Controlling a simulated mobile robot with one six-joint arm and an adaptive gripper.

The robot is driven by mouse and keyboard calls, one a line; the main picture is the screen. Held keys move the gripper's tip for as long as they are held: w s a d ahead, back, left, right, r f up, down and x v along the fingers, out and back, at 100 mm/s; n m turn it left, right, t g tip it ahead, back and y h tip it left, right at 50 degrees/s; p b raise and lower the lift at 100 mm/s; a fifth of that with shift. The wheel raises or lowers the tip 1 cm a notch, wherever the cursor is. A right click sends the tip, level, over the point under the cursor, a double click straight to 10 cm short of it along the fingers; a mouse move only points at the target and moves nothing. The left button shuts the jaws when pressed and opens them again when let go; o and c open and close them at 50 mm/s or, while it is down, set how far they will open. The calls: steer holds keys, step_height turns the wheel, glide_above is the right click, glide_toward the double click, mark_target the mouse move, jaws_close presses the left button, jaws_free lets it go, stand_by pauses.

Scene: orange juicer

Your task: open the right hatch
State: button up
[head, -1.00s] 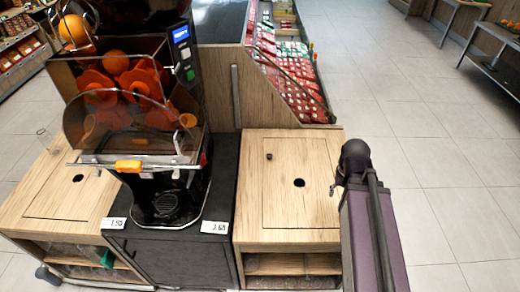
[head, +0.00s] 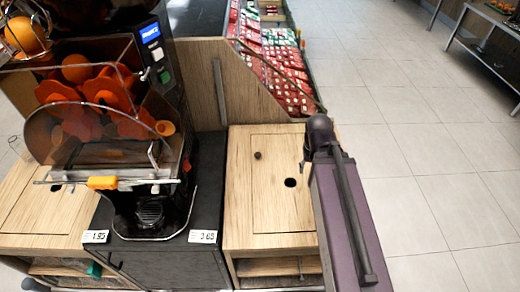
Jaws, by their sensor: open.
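The right hatch (head: 275,212) is a pale wooden panel set in the top of the right cabinet (head: 238,190). It lies flat and closed. It has a round dark hole (head: 290,182) near its right side and a small dark knob (head: 257,155) near its upper left corner. My arm crosses the right edge of the cabinet top and covers part of the hatch's right side. Only a small dark part of my gripper (head: 304,164) shows beside the arm's dark joint, right of the hole. The rest of it is hidden, and I see nothing held.
The orange juicer (head: 110,120) stands on a black cabinet (head: 175,262) left of the hatch, with price tags at its front edge. A left wooden cabinet (head: 20,225) has its own hatch. The tiled floor at right is clear.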

steer(key=shift+a, duration=0.35)
steer(key=shift+o, duration=1.3)
steer(key=shift+w+a, duration=0.1)
steer(key=shift+w, duration=0.1)
steer(key=n+b, duration=0.3)
steer(key=n, duration=0.6)
glide_above(258, 154)
step_height(258, 154, down, 3)
steer(key=shift+f, duration=0.1)
steer(key=shift+f, duration=0.15)
step_height(258, 154, down, 14)
steer(key=b, duration=1.4)
steer(key=shift+r, duration=0.25)
